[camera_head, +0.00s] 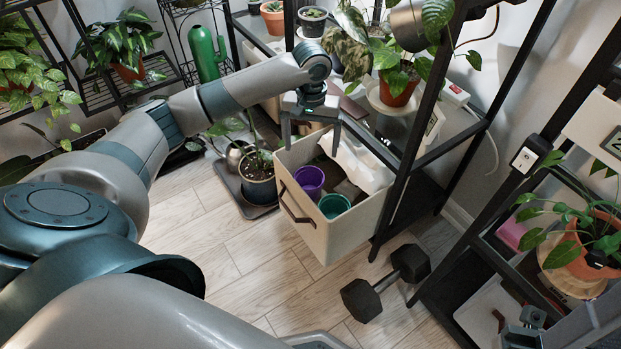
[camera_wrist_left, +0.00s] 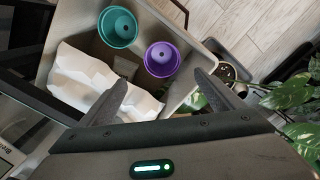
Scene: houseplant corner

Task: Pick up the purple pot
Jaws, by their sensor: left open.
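The purple pot (camera_head: 310,181) stands in a beige drawer bin (camera_head: 318,237) next to a teal pot (camera_head: 334,206). In the left wrist view the purple pot (camera_wrist_left: 162,60) lies ahead of and between the fingers, beside the teal pot (camera_wrist_left: 118,27). My left gripper (camera_head: 311,143) is open and empty above the back part of the bin, apart from the purple pot. Its two fingers also show in the left wrist view (camera_wrist_left: 160,100). The pot's lower part is hidden inside the bin.
Crumpled white paper (camera_head: 362,165) fills the bin's right side. A black shelf post (camera_head: 405,150) rises close to the bin. A potted plant (camera_head: 259,178) stands left of it on a tray. A dumbbell (camera_head: 386,283) lies on the floor in front.

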